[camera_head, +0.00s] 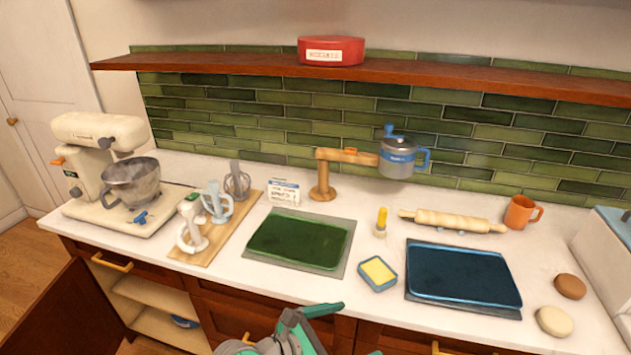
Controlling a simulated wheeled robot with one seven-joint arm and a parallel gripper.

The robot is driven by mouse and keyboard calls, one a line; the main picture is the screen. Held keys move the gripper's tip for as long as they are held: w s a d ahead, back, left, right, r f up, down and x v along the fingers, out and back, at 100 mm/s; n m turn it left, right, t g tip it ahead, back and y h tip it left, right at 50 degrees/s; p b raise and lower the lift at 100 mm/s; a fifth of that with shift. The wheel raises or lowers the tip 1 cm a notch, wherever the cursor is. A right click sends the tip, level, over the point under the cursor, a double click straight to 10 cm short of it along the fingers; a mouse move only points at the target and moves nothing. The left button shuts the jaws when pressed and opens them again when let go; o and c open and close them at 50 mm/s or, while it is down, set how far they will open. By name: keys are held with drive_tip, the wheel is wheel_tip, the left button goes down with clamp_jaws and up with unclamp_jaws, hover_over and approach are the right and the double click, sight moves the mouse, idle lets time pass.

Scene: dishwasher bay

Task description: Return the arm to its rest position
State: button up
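My arm, in grey and teal, reaches into the bottom edge of the head view. Its end, my gripper (312,322), is low in front of the cabinet fronts, below the counter's front edge. A small teal tip also shows at the bottom edge to its right. The lower part is cut off by the frame, so I cannot tell how far the fingers are apart. I see nothing held in the visible part.
The counter (225,278) holds a stand mixer (100,165), a wooden board (190,255), a green mat (300,240), a blue mat (462,275), a sponge dish (377,273), a rolling pin (452,221) and an orange mug (520,212). A cabinet door (75,310) stands open at lower left.

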wheel_tip(320, 180, down, 12)
drive_tip(key=s+a+m+t+y, duration=0.1)
drive_tip(key=s+m+t+y, duration=0.1)
drive_tip(key=t+y, duration=0.2)
drive_tip(key=s+a+f+m+t+y, duration=0.1)
drive_tip(key=s+a+f+m+y, duration=0.4)
drive_tip(key=s+f, duration=0.25)
drive_tip(key=s+r+m+t+y, duration=0.1)
drive_tip(key=s+r+m, duration=0.3)
drive_tip(key=s+m, duration=0.4)
drive_tip(key=s+a+r+m+t+y, duration=0.1)
drive_tip(key=s+r+m+t, duration=0.1)
drive_tip(key=s+m, duration=0.6)
drive_tip(key=s+r, duration=0.1)
drive_tip(key=s, duration=0.3)
drive_tip(key=shift+s+a+r+m+t+y, duration=0.15)
drive_tip(key=shift+r+m+t+y, duration=0.15)
drive_tip(key=shift+r+m+y, duration=0.1)
drive_tip(key=shift+c, duration=0.6)
